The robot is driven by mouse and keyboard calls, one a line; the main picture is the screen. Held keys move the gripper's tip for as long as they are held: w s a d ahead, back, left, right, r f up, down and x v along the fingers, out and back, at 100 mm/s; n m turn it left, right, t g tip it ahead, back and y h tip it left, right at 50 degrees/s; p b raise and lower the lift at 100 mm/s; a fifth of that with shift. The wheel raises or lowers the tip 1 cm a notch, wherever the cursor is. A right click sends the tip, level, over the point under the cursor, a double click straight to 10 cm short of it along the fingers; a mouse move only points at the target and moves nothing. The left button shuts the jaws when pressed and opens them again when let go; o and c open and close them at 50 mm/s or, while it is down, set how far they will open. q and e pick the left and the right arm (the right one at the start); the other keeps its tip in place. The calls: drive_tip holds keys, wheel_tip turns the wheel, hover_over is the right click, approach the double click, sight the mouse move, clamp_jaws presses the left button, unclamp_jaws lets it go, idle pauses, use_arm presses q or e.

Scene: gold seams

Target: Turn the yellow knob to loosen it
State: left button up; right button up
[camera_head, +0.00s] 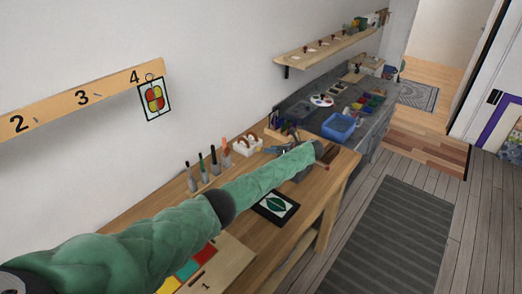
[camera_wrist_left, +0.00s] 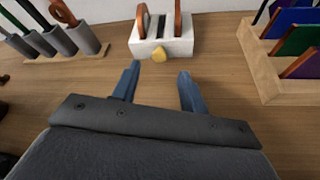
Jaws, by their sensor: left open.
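The yellow knob (camera_wrist_left: 159,54) sits on the front of a small white block (camera_wrist_left: 163,40) on the wooden bench. It shows in the left wrist view, straight ahead of my left gripper. My left gripper (camera_wrist_left: 157,72) is open, with its two blue fingers apart and nothing between them. The knob is a little beyond the fingertips, roughly centred between them. In the head view my left gripper (camera_head: 270,150) is small, close to the white block (camera_head: 246,145); the knob cannot be made out there. My right gripper is in neither view.
A rack of grey tool holders (camera_wrist_left: 58,42) stands left of the block, and a wooden rack with coloured sheets (camera_wrist_left: 258,62) stands right. The wall is close behind. A dark panel with a leaf shape (camera_head: 276,206) lies near the bench's front edge.

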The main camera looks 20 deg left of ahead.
sight(262, 154)
use_arm(q)
drive_tip(key=shift+p+x, duration=0.75)
drive_tip(key=shift+x, duration=2.4)
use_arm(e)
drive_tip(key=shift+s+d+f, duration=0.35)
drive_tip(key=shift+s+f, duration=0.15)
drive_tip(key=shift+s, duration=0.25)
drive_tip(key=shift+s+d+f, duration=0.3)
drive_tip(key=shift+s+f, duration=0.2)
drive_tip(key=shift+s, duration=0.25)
use_arm(q)
drive_tip(key=shift+c, duration=0.4)
clamp_jaws()
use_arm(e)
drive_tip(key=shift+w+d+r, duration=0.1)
